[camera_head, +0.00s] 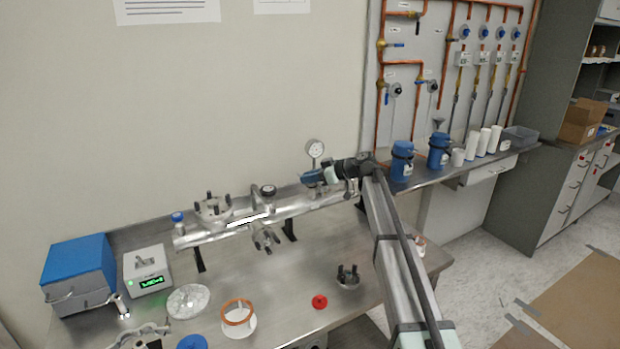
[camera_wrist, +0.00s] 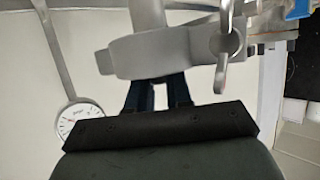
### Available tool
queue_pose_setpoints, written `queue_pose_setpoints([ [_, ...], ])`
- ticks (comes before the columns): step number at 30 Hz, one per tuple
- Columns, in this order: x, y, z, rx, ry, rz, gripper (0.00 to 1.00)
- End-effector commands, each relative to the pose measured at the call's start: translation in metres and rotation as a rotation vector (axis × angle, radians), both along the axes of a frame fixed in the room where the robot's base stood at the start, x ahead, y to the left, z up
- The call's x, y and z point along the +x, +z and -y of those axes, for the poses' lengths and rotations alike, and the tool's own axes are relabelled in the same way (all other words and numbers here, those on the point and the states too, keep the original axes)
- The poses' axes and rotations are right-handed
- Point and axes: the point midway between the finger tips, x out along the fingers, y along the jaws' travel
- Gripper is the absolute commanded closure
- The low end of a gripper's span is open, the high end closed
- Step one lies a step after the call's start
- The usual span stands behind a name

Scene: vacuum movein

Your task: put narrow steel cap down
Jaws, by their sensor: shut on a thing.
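My gripper (camera_head: 311,179) is at the right part of the steel manifold, just below the pressure gauge. In the wrist view its dark blue fingers (camera_wrist: 158,95) are shut on a rounded grey steel piece (camera_wrist: 150,55), which looks like the narrow steel cap. A clamp with a ring-shaped handle (camera_wrist: 225,55) shows right beside the piece. I cannot tell whether the piece touches the manifold behind it. In the head view the held piece cannot be made out at my gripper.
The steel manifold (camera_head: 300,206) stands on supports above the steel table (camera_head: 290,285). The pressure gauge (camera_head: 314,149) is close to my gripper. A red knob-like part (camera_head: 319,302), a copper-coloured ring (camera_head: 237,312) and a clear disc (camera_head: 188,301) lie on the table. Bare tabletop lies between them.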

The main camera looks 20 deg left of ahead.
Motion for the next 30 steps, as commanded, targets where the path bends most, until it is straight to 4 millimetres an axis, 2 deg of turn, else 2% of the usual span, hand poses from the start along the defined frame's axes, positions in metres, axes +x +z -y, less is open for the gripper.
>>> queue_pose_setpoints([
  [3, 0.000, -0.002, 0.000, 0.000, 0.000, -0.001, 1.00],
  [4, 0.000, -0.002, 0.000, 0.000, 0.000, 0.000, 0.77],
  [12, 0.000, -0.002, 0.000, 0.000, 0.000, 0.000, 0.51],
  [22, 0.000, -0.004, 0.001, 0.000, 0.000, -0.001, 0.51],
  [26, -0.001, 0.002, 0.013, 0.000, -0.002, 0.001, 0.51],
  [30, -0.002, 0.014, 0.035, 0.000, -0.003, 0.001, 0.51],
])
